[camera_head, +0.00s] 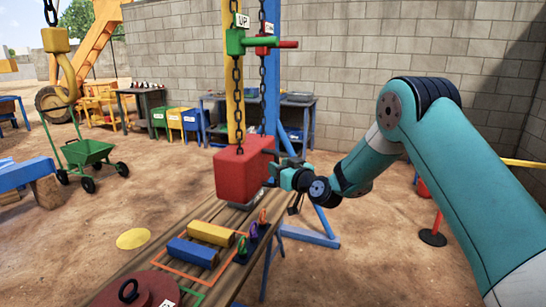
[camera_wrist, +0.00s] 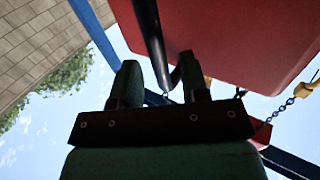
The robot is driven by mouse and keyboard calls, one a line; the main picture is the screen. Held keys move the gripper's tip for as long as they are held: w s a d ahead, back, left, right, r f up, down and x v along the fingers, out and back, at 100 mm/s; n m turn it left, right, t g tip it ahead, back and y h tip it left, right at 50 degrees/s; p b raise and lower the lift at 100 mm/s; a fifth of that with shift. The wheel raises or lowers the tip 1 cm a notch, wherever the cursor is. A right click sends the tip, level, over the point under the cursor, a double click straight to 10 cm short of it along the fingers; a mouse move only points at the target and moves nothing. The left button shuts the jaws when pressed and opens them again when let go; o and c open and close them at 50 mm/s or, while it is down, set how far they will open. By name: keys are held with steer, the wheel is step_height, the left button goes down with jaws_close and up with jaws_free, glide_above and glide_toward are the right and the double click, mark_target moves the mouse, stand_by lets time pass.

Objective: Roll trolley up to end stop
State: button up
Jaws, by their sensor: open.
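A green trolley (camera_head: 88,152) with dark wheels stands on the dirt at the left; I cannot tell whether this is the task's trolley. A red block (camera_head: 243,172) is at the far end of the wooden bench, in line with a hanging chain. It fills the upper right of the wrist view (camera_wrist: 235,35). My gripper (camera_head: 283,173) is open, close to the block's right side. In the wrist view its two fingers (camera_wrist: 161,88) stand apart, with a dark bar (camera_wrist: 152,40) showing between them; contact is unclear. I cannot identify an end stop.
The wooden bench (camera_head: 205,212) carries a yellow block (camera_head: 211,232), a blue block (camera_head: 193,252) and small coloured tags. Chains (camera_head: 237,100) hang by yellow and blue posts. A yellow hook (camera_head: 62,75) hangs at left. Open dirt lies between bench and green trolley.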

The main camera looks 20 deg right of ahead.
steer(key=shift+x, duration=1)
